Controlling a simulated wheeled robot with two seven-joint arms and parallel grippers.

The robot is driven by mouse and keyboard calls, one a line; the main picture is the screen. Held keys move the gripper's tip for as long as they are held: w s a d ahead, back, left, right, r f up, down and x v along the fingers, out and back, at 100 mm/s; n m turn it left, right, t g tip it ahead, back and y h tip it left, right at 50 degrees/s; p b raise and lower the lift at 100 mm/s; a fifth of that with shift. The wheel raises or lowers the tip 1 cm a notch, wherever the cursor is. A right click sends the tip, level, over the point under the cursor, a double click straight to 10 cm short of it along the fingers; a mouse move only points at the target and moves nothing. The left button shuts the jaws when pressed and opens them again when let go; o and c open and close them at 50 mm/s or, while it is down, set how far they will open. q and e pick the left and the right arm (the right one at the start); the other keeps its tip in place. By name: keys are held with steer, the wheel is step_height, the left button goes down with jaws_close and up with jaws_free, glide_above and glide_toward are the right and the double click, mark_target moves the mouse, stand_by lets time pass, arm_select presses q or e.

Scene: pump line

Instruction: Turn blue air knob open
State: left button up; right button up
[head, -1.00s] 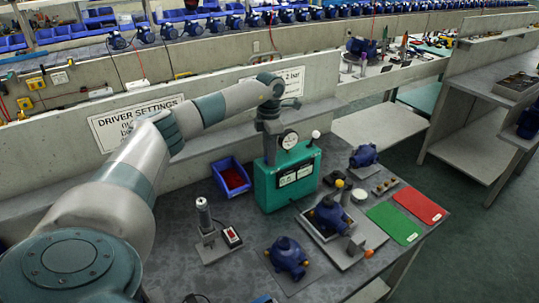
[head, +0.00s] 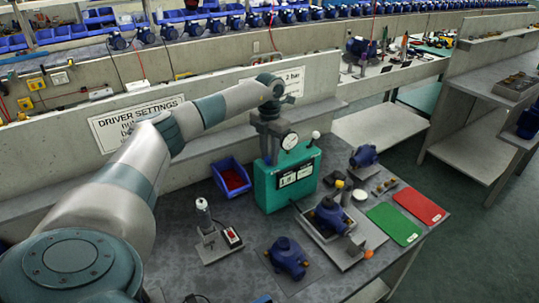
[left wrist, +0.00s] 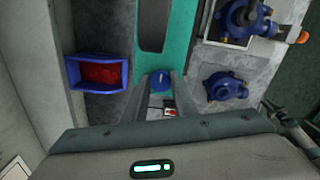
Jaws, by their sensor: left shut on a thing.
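The blue air knob (left wrist: 160,80) shows in the left wrist view, at the near edge of the teal box. My left gripper (left wrist: 161,88) points down at it, with one finger on each side, shut on it. In the head view my left gripper (head: 268,130) is over the back left of the teal box (head: 284,184), and the knob is hidden there. A round white dial gauge (head: 289,141) stands on top of the box. The knob's turn angle is too small to read.
A blue bin with red parts (head: 219,176) is left of the box. A driver stand (head: 206,222) and a blue pump (head: 287,258) are in front. A fixture with another pump (head: 329,214), a green mat (head: 394,223) and a red mat (head: 419,201) are right. A wall runs behind.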

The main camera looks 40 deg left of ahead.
arm_select(q)
steer(key=shift+r, duration=0.15)
steer(key=o, duration=1)
steer(key=shift+o, duration=0.2)
arm_select(e)
steer(key=shift+a, duration=0.1)
arm_select(q)
steer(key=shift+r, duration=0.45)
step_height(320, 180, up, 7)
steer(key=shift+w+f+b, duration=0.1)
steer(key=shift+b, duration=1.05)
step_height(320, 180, up, 9)
steer(key=b, duration=0.2)
glide_above(269, 158)
steer(key=shift+r, duration=0.3)
arm_select(e)
steer(key=w+a+t+y, duration=0.1)
steer(key=w+a+t, duration=0.2)
steer(key=w, duration=0.9)
steer(key=shift+w+a+r, duration=0.35)
steer(key=shift+w+a, duration=0.05)
steer(key=shift+a, duration=0.6)
